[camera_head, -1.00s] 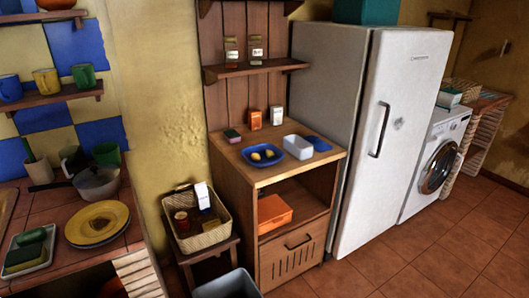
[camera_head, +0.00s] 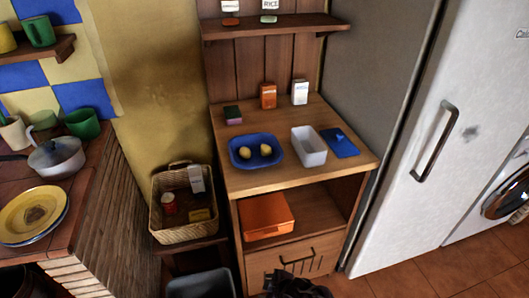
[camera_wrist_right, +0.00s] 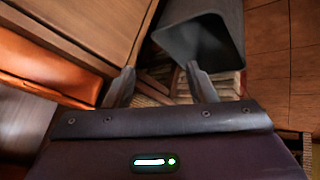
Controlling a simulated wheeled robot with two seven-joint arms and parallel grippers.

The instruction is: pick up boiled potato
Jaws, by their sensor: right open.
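Two small yellow boiled potatoes, one on the left (camera_head: 245,152) and one on the right (camera_head: 265,150), lie side by side on a blue plate (camera_head: 237,161) on the wooden cabinet top (camera_head: 248,182). My right gripper (camera_wrist_right: 160,78) is open and empty in the right wrist view, its fingers apart, low by the cabinet and away from the potatoes. A dark part of my right arm shows at the bottom of the head view. My left gripper is not in view.
A white dish (camera_head: 309,147), a blue item (camera_head: 340,142), a sponge (camera_head: 233,115) and two small boxes share the top. An orange box (camera_head: 266,217) sits on the shelf below. A wicker basket (camera_head: 170,229) and grey bin (camera_head: 200,284) stand left; a fridge (camera_head: 400,150) stands right.

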